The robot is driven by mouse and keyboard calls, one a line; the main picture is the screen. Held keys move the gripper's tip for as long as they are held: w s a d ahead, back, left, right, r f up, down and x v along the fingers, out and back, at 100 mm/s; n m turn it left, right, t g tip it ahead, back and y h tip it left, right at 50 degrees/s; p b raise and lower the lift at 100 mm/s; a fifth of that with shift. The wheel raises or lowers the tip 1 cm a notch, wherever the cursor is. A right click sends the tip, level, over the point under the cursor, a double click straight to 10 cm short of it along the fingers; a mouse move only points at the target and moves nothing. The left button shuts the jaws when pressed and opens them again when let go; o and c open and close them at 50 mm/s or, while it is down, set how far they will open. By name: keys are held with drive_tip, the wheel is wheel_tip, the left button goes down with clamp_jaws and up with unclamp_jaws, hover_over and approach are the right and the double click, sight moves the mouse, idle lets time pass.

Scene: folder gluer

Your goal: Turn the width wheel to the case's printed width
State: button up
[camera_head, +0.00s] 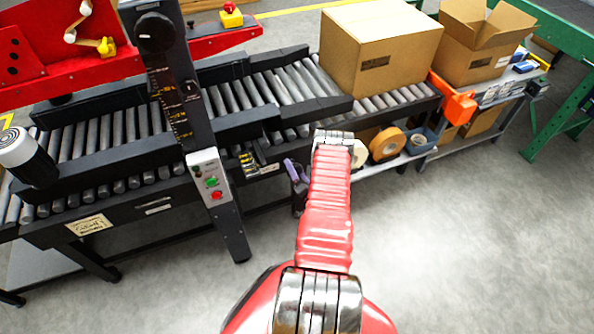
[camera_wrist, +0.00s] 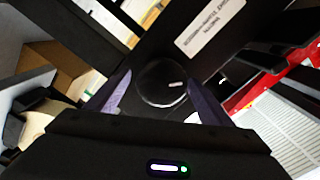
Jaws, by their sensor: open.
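A round black knob (camera_wrist: 161,84) with a short pale mark on its face, which looks like the width wheel, is in the middle of the wrist view. My gripper (camera_wrist: 160,90) is open, with one purple finger on each side of the knob; a narrow gap shows beside it, and contact cannot be told. In the head view my gripper (camera_head: 296,171) is at the conveyor's front side, mostly hidden by my red arm, and the knob cannot be made out there. A cardboard case (camera_head: 385,50) stands on the rollers; the print on its label (camera_head: 375,62) is too small to read.
The black post (camera_head: 180,110) with a scale and a top knob (camera_head: 155,32) rises left of my arm, with a button box (camera_head: 208,180). Tape rolls (camera_head: 388,143) sit on a low shelf at right. An open carton (camera_head: 480,45) stands beyond. The front floor is clear.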

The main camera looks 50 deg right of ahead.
drive_tip(key=v, duration=1.3)
drive_tip(key=shift+s, duration=0.35)
drive_tip(key=shift+a+f, duration=0.1)
drive_tip(key=n, duration=0.6)
drive_tip(key=w+n, duration=0.1)
drive_tip(key=n, duration=0.2)
drive_tip(key=shift+a+f+h, duration=0.3)
drive_tip(key=shift+f, duration=0.1)
